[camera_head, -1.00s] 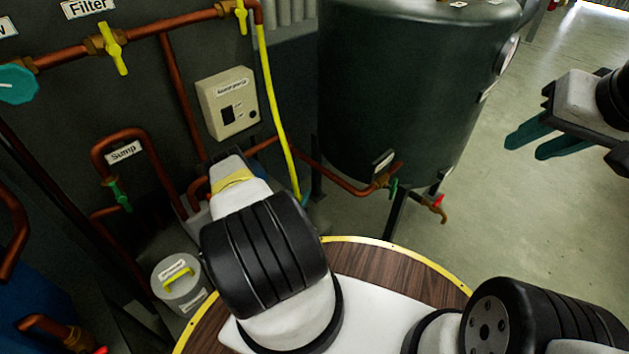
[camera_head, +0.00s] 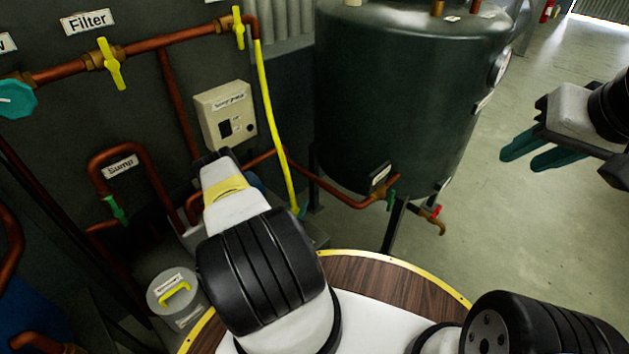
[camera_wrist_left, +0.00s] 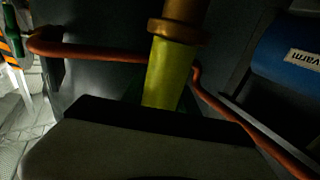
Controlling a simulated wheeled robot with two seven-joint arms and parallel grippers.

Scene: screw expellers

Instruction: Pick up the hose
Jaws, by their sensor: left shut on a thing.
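The yellow hose (camera_head: 270,110) hangs from the copper pipe at the top, to the left of the dark tank, in the head view. A small teal piece shows at its lower end. In the head view my left forearm hides most of the gripper. My right gripper (camera_head: 527,155) is open and empty at the right, over bare floor.
A dark green tank (camera_head: 405,95) stands behind, with a copper pipe and valves near its base. A lidded bucket (camera_head: 175,290) stands at lower left. Open floor (camera_head: 500,210) lies at right.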

